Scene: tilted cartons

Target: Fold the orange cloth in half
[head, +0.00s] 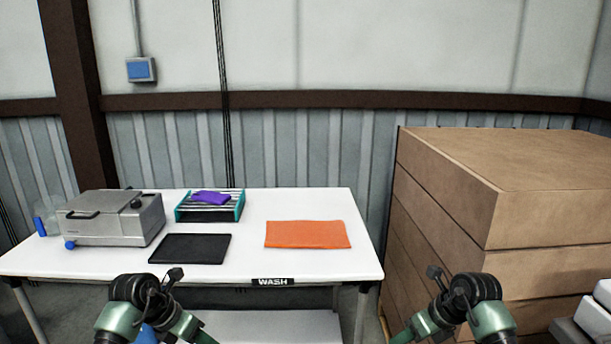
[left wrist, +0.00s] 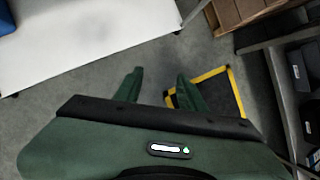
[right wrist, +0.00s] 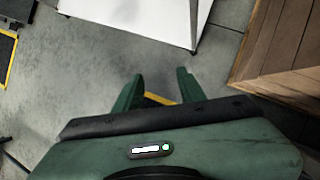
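The orange cloth (head: 307,235) lies flat on the right part of the white table (head: 300,204) in the head view. It looks like a flat rectangle. My left gripper (left wrist: 158,85) is open and empty in the left wrist view, above the grey floor in front of the table. My right gripper (right wrist: 157,88) is open and empty in the right wrist view, also above the floor. In the head view both arms show at the bottom edge, well short of the cloth, and their fingers cannot be made out there.
A black mat (head: 190,249) lies left of the cloth. A teal rack (head: 240,209) with a purple cloth (head: 211,198) stands behind. A grey metal machine (head: 112,217) stands at the left. Stacked brown cartons (head: 500,220) rise right of the table. A "WASH" label (head: 273,282) marks the front edge.

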